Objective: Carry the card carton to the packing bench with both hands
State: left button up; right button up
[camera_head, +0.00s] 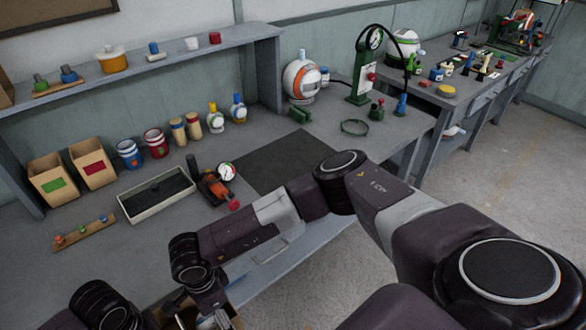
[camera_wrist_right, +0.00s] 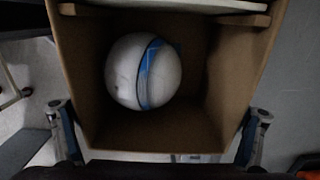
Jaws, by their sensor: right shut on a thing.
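The brown card carton (camera_wrist_right: 190,128) is open at the top and fills the middle of the right wrist view. A white ball (camera_wrist_right: 122,72) with a blue band lies inside it. My right gripper (camera_wrist_right: 160,112) has one finger on each side of the carton and is shut on it. In the head view only a small part of a brown carton (camera_head: 188,316) shows at the bottom edge, mostly hidden by my right arm. My left gripper is out of view. Which bench is the packing bench, I cannot tell.
A grey bench (camera_head: 95,268) beside my right arm holds two labelled bins (camera_head: 93,163), a long tray (camera_head: 158,212), jars, bottles and a green press (camera_head: 362,75). A second cluttered bench (camera_head: 470,95) stands at the back right. Open floor (camera_head: 500,175) lies to the right.

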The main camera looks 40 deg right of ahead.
aim_at(291, 162)
jog(key=l, duration=1.4)
jog(key=i+l, duration=0.15)
jog(key=l, duration=1.2)
jog(key=i+l, duration=0.1)
jog(key=i, duration=0.4)
jog(key=i+l, duration=0.1)
jog(key=i, duration=0.4)
